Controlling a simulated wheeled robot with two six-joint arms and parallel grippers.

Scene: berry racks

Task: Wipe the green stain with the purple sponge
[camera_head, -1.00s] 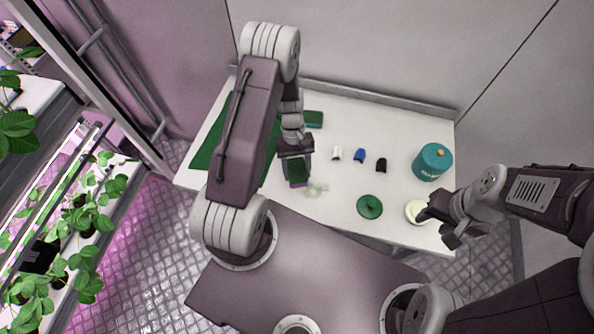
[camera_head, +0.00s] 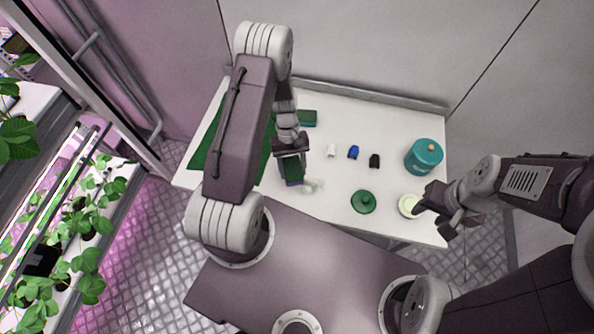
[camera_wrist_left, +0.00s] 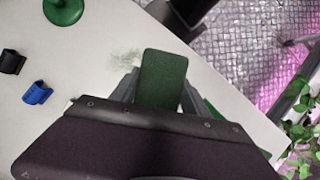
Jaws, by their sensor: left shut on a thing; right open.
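My left gripper (camera_head: 292,160) is shut on a sponge (camera_head: 292,173) with a green face and a purple layer along its lower edge. In the left wrist view the sponge's green face (camera_wrist_left: 163,78) shows between the fingers. The green stain (camera_head: 312,185) is a faint smear on the white table, just right of the sponge. The left wrist view shows the stain (camera_wrist_left: 124,58) as a speckled patch beside the sponge. I cannot tell whether the sponge touches the table. My right gripper (camera_head: 438,212) is open and empty near the table's right front corner.
A green lid (camera_head: 363,202), a pale round dish (camera_head: 408,206) and a teal canister (camera_head: 424,158) stand to the right. White (camera_head: 331,150), blue (camera_head: 353,152) and black (camera_head: 374,161) clips lie mid-table. A green block (camera_head: 307,118) lies behind; a green mat (camera_head: 208,145) lies left.

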